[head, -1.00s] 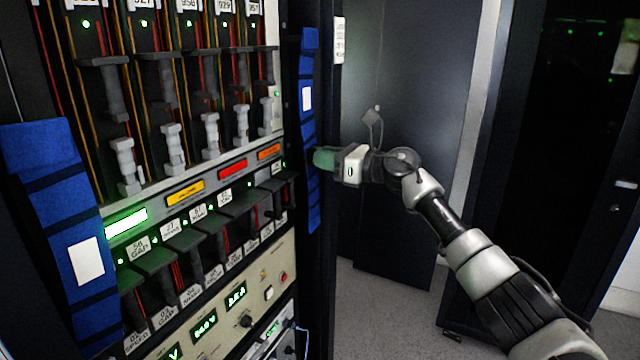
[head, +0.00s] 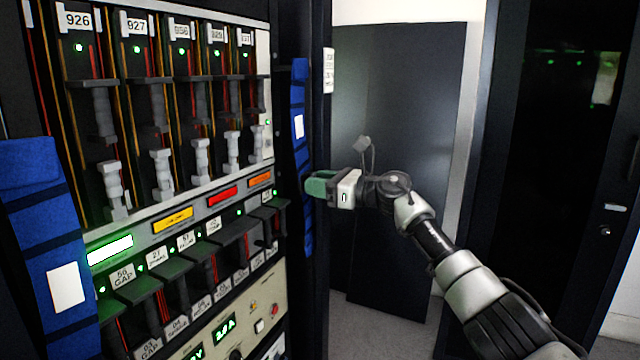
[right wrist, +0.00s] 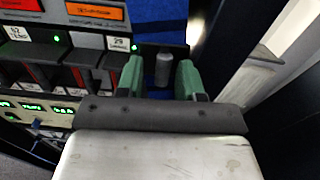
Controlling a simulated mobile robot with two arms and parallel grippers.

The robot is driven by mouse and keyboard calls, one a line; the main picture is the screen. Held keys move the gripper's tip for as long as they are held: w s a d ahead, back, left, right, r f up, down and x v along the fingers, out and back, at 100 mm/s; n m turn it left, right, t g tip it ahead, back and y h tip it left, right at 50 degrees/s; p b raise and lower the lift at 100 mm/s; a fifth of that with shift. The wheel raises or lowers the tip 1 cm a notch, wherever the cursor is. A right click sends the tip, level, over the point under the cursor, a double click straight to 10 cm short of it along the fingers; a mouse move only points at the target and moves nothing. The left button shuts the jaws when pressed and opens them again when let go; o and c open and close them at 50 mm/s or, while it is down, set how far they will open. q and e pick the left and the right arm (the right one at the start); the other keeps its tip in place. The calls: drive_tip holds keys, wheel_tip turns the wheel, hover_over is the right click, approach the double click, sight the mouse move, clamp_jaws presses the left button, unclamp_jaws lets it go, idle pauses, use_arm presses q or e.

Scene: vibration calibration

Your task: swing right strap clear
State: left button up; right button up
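The right strap (head: 298,125) is a blue vertical band with dark cross bands and a white label, running down the right side of the rack. In the right wrist view the blue strap (right wrist: 158,22) is behind and between my fingers. My right gripper (head: 317,186) has green fingers and sits at the strap's right edge; I cannot tell if it touches. The left strap (head: 45,230) is a similar blue band. My left gripper is out of view.
The rack (head: 205,190) holds several modules with grey handles, coloured labels and green lights. A dark panel (head: 410,130) stands behind my right arm. A dark cabinet (head: 550,150) is at the right. Grey floor shows between them.

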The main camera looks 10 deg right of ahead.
drive_tip(key=shift+d+r, duration=0.15)
drive_tip(key=s+a+r+m+p, duration=0.3)
drive_tip(key=s+a+m+p, duration=0.5)
drive_tip(key=p, duration=1.3)
drive_tip(key=s+d+f+n+b, duration=0.2)
drive_tip(key=s+d+b, duration=0.2)
drive_tip(key=s+d, duration=0.45)
drive_tip(key=d+f+m+t+h+b, duration=0.1)
drive_tip(key=d+f+m+h, duration=0.2)
drive_tip(key=f+m, duration=0.3)
drive_tip(key=d+f+m+t+h+b, duration=0.1)
drive_tip(key=f+m, duration=0.6)
drive_tip(key=f, duration=0.8)
drive_tip(key=d+f+m+t+h+b, duration=0.1)
drive_tip(key=d+f+m+h, duration=0.3)
drive_tip(key=f, duration=0.7)
drive_tip(key=d+m, duration=0.2)
drive_tip(key=m, duration=0.1)
drive_tip(key=shift+w+f+t+h, duration=0.2)
drive_tip(key=shift+f+t+h, duration=0.1)
drive_tip(key=shift+f+t, duration=0.1)
drive_tip(key=shift+r, duration=0.1)
